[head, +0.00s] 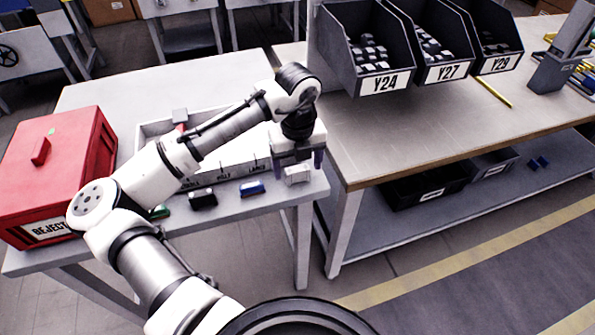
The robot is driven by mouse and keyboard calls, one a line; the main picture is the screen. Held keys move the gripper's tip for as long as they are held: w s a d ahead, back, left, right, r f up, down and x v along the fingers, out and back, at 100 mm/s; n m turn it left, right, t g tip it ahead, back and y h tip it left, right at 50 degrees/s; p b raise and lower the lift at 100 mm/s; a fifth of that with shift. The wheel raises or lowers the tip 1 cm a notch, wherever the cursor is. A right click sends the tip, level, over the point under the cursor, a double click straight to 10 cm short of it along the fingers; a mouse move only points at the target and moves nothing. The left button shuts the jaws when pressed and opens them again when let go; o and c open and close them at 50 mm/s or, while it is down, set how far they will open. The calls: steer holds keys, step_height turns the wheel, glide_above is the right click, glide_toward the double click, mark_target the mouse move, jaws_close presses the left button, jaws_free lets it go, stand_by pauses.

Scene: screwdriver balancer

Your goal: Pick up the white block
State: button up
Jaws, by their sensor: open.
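The white block (297,174) lies near the front right corner of the grey table (232,208). My gripper (298,158) points down above the white block, its fingers open on either side and slightly higher than it. I cannot tell whether the fingertips touch the block. A blue block (252,188), a black block (203,199) and a green block (160,211) lie in a row to the left along the same front edge.
A sorting tray (225,174) with labelled compartments stands just behind the blocks. A red reject box (62,160) sits on the table's left.

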steer(key=shift+f, duration=1.05)
steer(key=c, duration=1)
steer(key=shift+c, duration=0.2)
steer(key=shift+r, duration=0.15)
